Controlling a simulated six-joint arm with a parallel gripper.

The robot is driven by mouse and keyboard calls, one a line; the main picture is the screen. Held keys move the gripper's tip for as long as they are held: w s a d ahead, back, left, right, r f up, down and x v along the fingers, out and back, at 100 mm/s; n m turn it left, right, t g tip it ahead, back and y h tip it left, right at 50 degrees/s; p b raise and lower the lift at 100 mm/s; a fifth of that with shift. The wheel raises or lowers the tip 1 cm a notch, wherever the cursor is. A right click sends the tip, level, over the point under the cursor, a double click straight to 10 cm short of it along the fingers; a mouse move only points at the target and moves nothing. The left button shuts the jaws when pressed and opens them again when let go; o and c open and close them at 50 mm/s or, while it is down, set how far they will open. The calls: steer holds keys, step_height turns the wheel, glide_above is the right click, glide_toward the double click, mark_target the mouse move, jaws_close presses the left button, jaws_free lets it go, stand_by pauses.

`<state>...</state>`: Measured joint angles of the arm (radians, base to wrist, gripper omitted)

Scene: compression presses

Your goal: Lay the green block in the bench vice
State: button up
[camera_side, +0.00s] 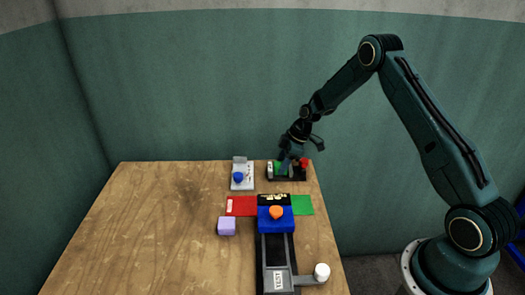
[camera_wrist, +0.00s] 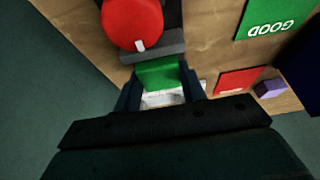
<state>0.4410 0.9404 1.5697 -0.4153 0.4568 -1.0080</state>
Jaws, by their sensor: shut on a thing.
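The green block (camera_wrist: 158,75) sits between the two fingers of my gripper (camera_wrist: 160,92) in the wrist view, and the gripper is shut on it. A grey bar and a large red knob (camera_wrist: 132,22) lie just beyond the block. In the side view my gripper (camera_side: 288,163) is down at a dark fixture (camera_side: 287,178) with a red knob, which appears to be the bench vice, at the back right of the table. A bit of green shows there (camera_side: 277,167). My gripper hides much of the fixture, so I cannot tell whether the block rests in it.
A grey fixture with a blue knob (camera_side: 238,177) stands to the left. In front are a red pad (camera_side: 241,207), a green pad (camera_side: 303,205) and a blue press part with an orange knob (camera_side: 277,213). A lilac block (camera_side: 227,226) lies nearby. The table's left side is clear.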

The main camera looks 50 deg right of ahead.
steer(key=shift+f, duration=0.15)
steer(key=o, duration=1.1)
steer(key=v, duration=1.3)
steer(key=shift+r, duration=0.4)
steer(key=shift+s+d, duration=0.1)
